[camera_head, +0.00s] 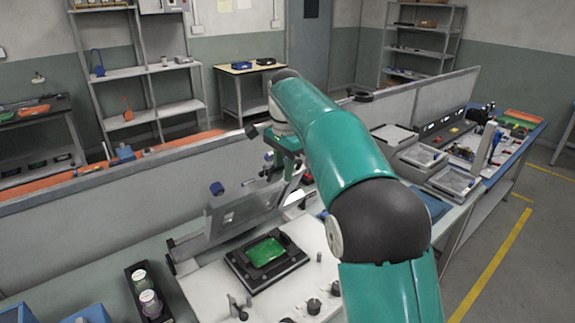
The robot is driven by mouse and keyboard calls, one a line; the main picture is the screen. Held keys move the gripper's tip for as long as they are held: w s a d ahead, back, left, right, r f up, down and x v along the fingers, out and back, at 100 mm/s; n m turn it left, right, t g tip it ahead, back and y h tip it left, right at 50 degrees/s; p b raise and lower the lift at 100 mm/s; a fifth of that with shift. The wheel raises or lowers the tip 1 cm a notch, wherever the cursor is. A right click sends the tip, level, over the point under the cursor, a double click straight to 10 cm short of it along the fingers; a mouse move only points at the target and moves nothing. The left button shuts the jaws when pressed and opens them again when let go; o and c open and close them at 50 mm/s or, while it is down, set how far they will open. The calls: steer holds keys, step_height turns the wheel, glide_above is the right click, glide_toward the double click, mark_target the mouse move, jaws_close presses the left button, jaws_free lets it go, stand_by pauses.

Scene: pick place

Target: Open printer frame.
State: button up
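The printer frame (243,213) is a grey rectangular panel with a small opening, behind the black bed of the printer. It stands tilted up and clear of the bed. A green board (265,252) lies in the black holder (240,272) on the white printer base (215,292). My teal arm reaches from the lower right toward the back. My gripper (280,172) is near the right end of the frame, partly hidden by my arm. I cannot tell whether its fingers touch the frame or are open or shut.
A low grey partition (120,185) runs behind the bench. A black tray (146,297) with two jars stands left of the printer, near blue bins (88,314). Grey lidded boxes (458,182) stand on the bench to the right. Knobs (314,305) sit at the printer's front.

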steer(key=shift+o, duration=0.2)
steer(key=shift+d+r, duration=0.2)
steer(key=shift+d, duration=0.15)
steer(key=shift+d+r, duration=0.1)
steer(key=shift+r, duration=0.1)
step_height(320, 180, up, 12)
steer(key=shift+s+d, duration=0.25)
stand_by(0.3)
